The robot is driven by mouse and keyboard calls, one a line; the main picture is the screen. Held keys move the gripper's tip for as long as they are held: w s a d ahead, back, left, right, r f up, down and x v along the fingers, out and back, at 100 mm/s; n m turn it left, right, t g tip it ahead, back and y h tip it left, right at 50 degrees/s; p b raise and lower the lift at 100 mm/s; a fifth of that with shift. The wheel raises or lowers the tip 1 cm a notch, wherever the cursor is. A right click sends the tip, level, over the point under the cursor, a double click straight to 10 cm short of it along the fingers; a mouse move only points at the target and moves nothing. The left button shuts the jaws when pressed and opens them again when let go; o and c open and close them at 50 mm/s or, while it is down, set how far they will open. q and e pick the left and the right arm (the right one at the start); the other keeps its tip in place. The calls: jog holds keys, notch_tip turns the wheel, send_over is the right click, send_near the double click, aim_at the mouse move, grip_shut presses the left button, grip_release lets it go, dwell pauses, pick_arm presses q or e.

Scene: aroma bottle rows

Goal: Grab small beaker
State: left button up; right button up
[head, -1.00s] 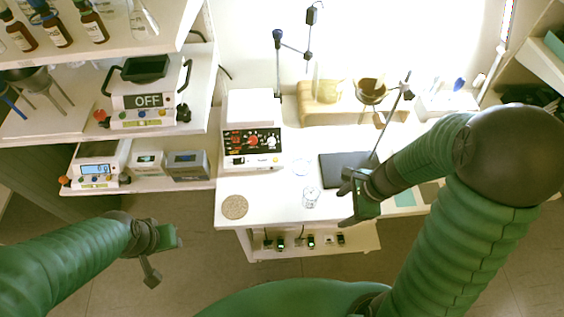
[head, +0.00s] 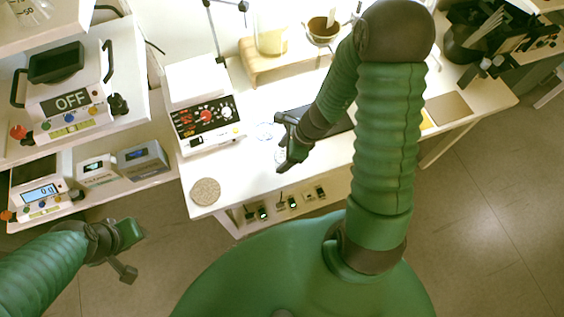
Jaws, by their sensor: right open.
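The small clear glass beaker (head: 279,156) stands on the white table (head: 235,185) near its front edge. In the head view it is faint and partly hidden behind my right gripper (head: 282,144). My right gripper is open, with its two fingers apart at the beaker's right side. I cannot tell whether a finger touches the glass. My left gripper (head: 130,252) is open and empty over the floor at the lower left, away from the table.
A clear round dish (head: 264,131) lies behind the beaker. A hotplate device (head: 207,115) and a round cork mat (head: 205,191) are to the left. A dark flat plate (head: 340,122) lies behind my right arm. A wooden stand (head: 262,64) is at the back.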

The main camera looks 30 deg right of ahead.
aim_at(279, 160)
jog(key=b+x, duration=0.1)
jog(key=x, duration=0.2)
jog(key=shift+s+f, duration=0.1)
jog(key=shift+f, duration=0.2)
jog(key=shift+a+f+b, duration=0.1)
jog(key=shift+f+b, duration=0.2)
jog(key=shift+w, duration=0.25)
jog(key=c, duration=1.4)
jog(key=shift+r, duration=0.15)
